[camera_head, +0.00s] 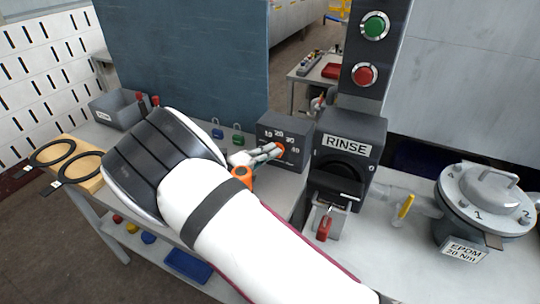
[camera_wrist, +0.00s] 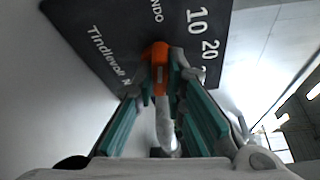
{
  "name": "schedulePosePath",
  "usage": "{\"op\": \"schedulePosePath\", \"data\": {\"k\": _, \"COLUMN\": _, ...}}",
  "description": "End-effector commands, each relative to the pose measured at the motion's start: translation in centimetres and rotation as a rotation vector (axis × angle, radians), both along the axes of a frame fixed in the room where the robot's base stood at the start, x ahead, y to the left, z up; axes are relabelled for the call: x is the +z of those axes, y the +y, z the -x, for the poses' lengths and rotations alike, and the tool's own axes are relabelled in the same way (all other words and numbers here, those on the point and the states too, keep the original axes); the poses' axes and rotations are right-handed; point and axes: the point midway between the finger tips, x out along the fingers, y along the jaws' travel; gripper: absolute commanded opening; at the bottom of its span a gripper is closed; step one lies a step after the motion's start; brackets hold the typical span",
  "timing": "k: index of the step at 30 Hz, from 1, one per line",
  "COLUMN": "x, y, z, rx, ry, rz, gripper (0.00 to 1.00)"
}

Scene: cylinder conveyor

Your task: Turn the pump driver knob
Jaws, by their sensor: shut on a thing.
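The pump driver (camera_head: 284,130) is a dark grey box with white numbers around an orange knob, standing on the bench left of the RINSE unit. The orange knob (camera_head: 280,150) shows at my gripper's tips. In the wrist view the knob (camera_wrist: 158,56) sits between the two fingertips, against the dark face plate (camera_wrist: 105,40) with white numbers. My gripper (camera_head: 264,152) reaches the box face from the left, and its fingers (camera_wrist: 160,75) are shut on the knob. The knob's pointer and exact setting are hidden by the fingers.
The RINSE unit (camera_head: 346,150) stands right beside the box, with a red-handled lever (camera_head: 324,226) before it. A round metal lidded vessel (camera_head: 486,200) and a yellow handle (camera_head: 406,207) are further right. A post with green and red buttons (camera_head: 376,50) rises behind. Padlocks (camera_head: 238,138) lie left.

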Motion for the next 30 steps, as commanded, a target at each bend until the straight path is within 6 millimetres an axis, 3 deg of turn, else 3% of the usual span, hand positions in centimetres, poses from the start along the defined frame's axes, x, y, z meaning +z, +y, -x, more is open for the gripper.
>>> {"op": "schedulePosePath", "data": {"k": 20, "x": -0.09, "y": 0.17, "z": -0.05, "rx": 0.005, "ry": 0.024, "rz": 0.064, "gripper": 0.0}}
{"op": "schedulePosePath", "data": {"k": 21, "x": -0.1, "y": 0.18, "z": -0.05, "rx": 0.005, "ry": 0.024, "rz": 0.064, "gripper": 0.18}}
{"op": "schedulePosePath", "data": {"k": 23, "x": -0.1, "y": 0.17, "z": -0.05, "rx": 0.005, "ry": 0.024, "rz": 0.063, "gripper": 0.32}}
{"op": "schedulePosePath", "data": {"k": 30, "x": -0.09, "y": 0.08, "z": -0.03, "rx": 0.003, "ry": 0.023, "rz": 0.063, "gripper": 0.32}}
